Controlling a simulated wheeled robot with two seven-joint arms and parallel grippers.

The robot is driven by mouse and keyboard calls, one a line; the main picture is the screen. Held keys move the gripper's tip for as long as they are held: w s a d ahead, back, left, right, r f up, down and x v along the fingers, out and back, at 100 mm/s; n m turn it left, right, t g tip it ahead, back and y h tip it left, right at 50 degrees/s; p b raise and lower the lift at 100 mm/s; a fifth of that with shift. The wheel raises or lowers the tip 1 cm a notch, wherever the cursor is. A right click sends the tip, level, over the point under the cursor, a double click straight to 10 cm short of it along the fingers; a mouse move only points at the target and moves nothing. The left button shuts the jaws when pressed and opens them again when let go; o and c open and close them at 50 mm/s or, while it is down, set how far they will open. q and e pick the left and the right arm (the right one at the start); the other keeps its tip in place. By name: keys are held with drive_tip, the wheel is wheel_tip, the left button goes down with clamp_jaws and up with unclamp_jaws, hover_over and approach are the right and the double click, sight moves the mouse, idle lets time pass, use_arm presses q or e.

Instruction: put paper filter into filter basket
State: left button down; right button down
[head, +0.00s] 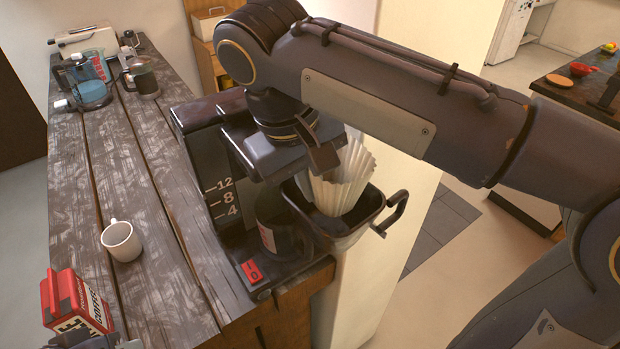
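The white pleated paper filter (345,188) is tilted, with its lower part inside the dark filter basket (352,236) and its upper part above the rim. The basket has a loop handle on its right and sticks out from the coffee maker (274,155). My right gripper (328,158) is at the filter's upper left edge and appears shut on it; one finger shows and the other is hidden. A dark part at the bottom left edge seems to be my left gripper (88,343), mostly cut off, in front of the red coffee box (75,302).
A white mug (121,241) stands on the dark plank table (140,185). A blue-tinted glass vessel (90,85) and a glass press (143,78) stand at the far end. The coffee maker is close to the table's right edge. My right arm crosses above the basket.

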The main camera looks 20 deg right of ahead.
drive_tip(key=shift+s+f, duration=0.1)
drive_tip(key=shift+f, duration=0.3)
drive_tip(key=c, duration=1.7)
unclamp_jaws()
